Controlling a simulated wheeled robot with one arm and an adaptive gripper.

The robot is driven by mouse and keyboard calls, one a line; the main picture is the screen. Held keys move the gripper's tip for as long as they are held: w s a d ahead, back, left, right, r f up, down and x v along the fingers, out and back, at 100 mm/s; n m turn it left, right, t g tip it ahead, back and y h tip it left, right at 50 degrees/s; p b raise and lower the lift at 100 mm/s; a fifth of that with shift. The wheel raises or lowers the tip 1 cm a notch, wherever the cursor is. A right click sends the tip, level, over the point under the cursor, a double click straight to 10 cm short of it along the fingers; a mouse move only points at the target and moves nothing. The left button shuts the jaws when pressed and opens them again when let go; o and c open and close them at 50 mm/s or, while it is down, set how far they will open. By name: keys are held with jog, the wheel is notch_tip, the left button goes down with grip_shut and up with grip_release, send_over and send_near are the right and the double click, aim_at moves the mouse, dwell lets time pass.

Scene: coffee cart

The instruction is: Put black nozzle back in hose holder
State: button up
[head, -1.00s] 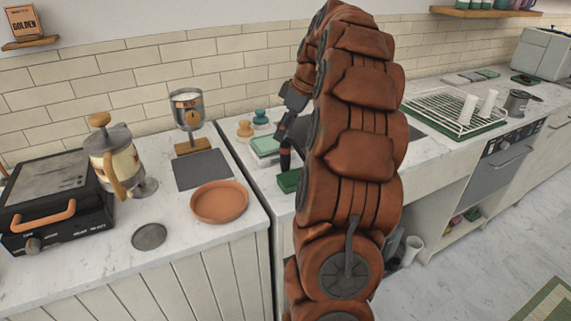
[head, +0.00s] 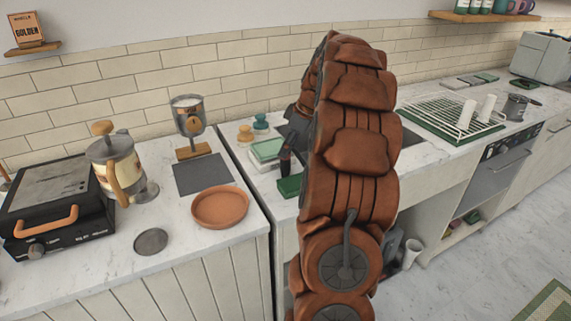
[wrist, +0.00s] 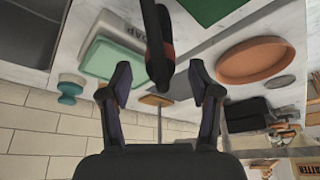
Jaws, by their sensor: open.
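A black nozzle with a reddish band (wrist: 158,45) shows in the wrist view, running from the top edge down between my fingertips. In the head view the dark, red-banded piece (head: 285,161) is upright just above a green block (head: 289,186), left of my arm. My gripper (wrist: 160,78) is open, with one finger on each side of the nozzle's lower end; I cannot tell if either touches it. In the head view my arm hides most of the gripper. I cannot make out the hose holder for certain.
A soap tray with a green top (head: 267,150) and two knobbed tampers (head: 261,121) stand close behind. A terracotta dish (head: 220,206), grinder (head: 188,115) and French press (head: 116,165) are on the left counter. A dish rack (head: 455,115) stands right.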

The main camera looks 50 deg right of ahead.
aim_at(285, 163)
jog(key=shift+x, duration=1.3)
grip_shut()
